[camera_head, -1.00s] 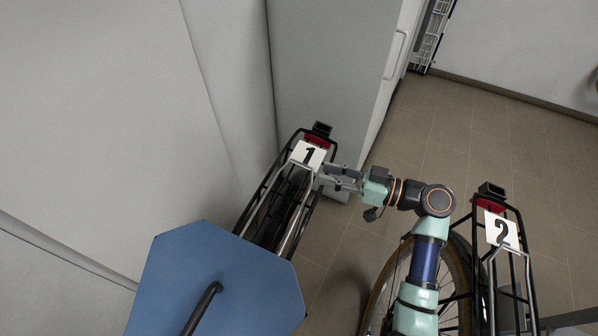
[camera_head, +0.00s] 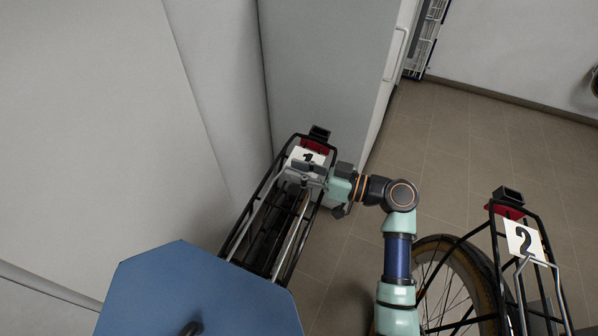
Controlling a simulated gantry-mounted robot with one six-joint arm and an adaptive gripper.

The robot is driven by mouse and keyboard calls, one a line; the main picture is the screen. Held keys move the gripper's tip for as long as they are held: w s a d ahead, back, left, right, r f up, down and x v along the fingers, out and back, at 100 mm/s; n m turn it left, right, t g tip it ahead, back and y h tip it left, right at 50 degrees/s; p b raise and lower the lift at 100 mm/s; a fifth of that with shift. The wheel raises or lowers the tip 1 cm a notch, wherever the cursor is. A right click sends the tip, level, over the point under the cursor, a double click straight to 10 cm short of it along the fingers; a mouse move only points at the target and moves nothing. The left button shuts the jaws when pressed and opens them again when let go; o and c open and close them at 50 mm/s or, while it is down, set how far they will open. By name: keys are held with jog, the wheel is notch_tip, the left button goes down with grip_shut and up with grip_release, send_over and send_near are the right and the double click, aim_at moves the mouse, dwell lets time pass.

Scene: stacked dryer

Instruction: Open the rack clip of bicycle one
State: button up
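Bicycle one's black rear rack (camera_head: 238,239) carries a white card (camera_head: 300,153) marked 1, with a red light behind it. My gripper (camera_head: 292,171) is over the card end of this rack, and its fingers cover the lower part of the card. The rack clip (camera_head: 293,232) shows as a light metal bar running along the rack from near my fingers. The clip's end at the card is hidden by my fingers. I cannot tell whether my fingers touch or grip it.
Bicycle two's rack (camera_head: 499,268), with a white card (camera_head: 523,240) marked 2, stands at the right. A grey cabinet (camera_head: 325,70) rises close behind rack one. A blue panel (camera_head: 200,295) is at the bottom left. Tiled floor (camera_head: 455,130) is clear at the back right.

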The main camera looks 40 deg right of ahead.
jog(key=shift+c, duration=0.3)
grip_shut()
jog(key=shift+r, duration=0.1)
